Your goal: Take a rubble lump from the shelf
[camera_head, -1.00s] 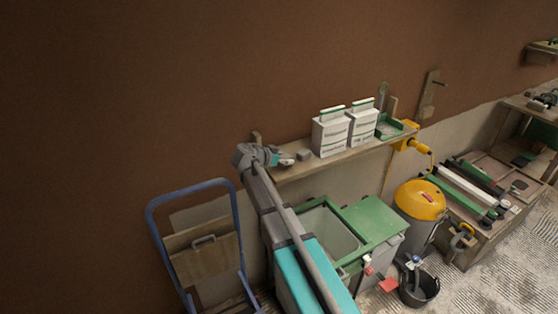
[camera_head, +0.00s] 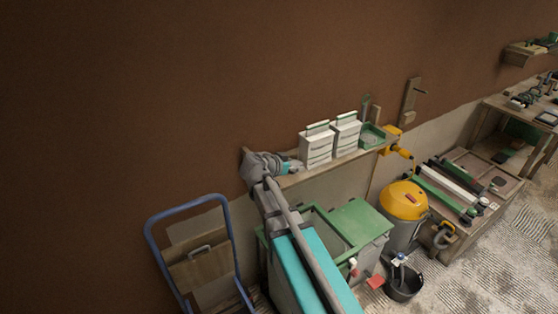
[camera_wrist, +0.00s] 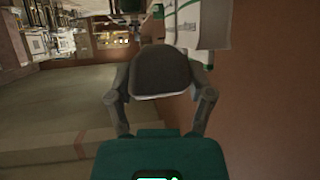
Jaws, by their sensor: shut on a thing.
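In the wrist view my gripper (camera_wrist: 160,98) is shut on a dark grey rubble lump (camera_wrist: 160,68), with one finger on each side of it. In the head view my gripper (camera_head: 292,167) is at the left end of the wooden wall shelf (camera_head: 340,163). The lump is not clear in the head view, and I cannot tell whether it still touches the shelf. Two white packets with green tops (camera_head: 317,147) stand on the shelf to the right of my gripper.
A green tray (camera_head: 372,137) is at the shelf's right end. Below stand a green-rimmed bin (camera_head: 362,219), a yellow-topped vacuum (camera_head: 404,200) and a black bucket (camera_head: 404,286). A blue hand truck (camera_head: 149,232) leans at the left.

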